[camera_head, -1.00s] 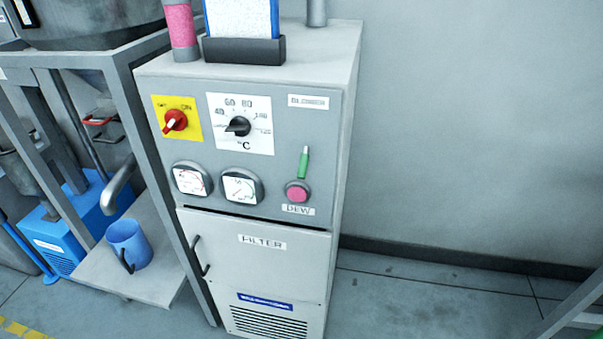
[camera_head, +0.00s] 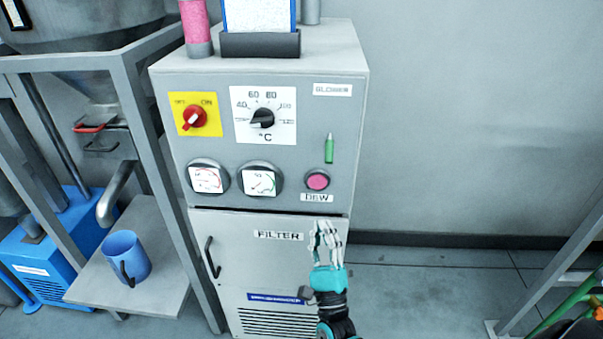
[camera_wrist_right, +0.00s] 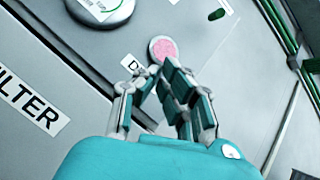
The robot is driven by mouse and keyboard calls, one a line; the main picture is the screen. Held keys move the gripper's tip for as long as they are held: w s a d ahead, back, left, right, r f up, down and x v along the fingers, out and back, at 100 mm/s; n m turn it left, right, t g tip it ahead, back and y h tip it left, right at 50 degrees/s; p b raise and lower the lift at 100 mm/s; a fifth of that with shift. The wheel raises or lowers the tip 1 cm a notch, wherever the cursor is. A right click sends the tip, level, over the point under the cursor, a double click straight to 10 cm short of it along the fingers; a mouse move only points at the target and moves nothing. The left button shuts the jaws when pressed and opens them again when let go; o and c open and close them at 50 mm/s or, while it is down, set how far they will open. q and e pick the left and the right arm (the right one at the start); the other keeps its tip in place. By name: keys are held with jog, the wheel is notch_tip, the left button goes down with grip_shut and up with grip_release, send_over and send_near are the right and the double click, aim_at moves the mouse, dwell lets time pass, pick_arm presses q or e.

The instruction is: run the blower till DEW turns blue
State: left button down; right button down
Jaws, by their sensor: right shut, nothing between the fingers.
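The DEW indicator (camera_head: 318,180) is a round pink disc in a grey rim on the lower right of the grey blower panel (camera_head: 345,100). Its DEW label (camera_head: 317,198) is just below. The red rotary switch (camera_head: 194,117) sits on a yellow plate marked ON at the upper left. A black temperature knob (camera_head: 262,118) is beside it. My right gripper (camera_head: 325,228) is shut and empty, in front of the filter door below DEW. In the right wrist view the pink disc (camera_wrist_right: 163,48) shows just beyond my fingertips. My left gripper is not in view.
Two dials (camera_head: 260,180) and a green handle (camera_head: 329,148) are on the panel. The filter door (camera_head: 240,262) has a black handle. A blue mug (camera_head: 126,257) stands on a shelf at left. The floor at right is mostly clear.

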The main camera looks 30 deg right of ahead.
aim_at(329, 150)
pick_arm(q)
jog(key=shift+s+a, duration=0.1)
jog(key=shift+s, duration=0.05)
pick_arm(e)
notch_tip(329, 150, up, 6)
jog(key=s+m+h, duration=0.2)
jog(key=m+h, duration=0.3)
jog(key=m, duration=0.1)
jog(key=shift+d, duration=0.15)
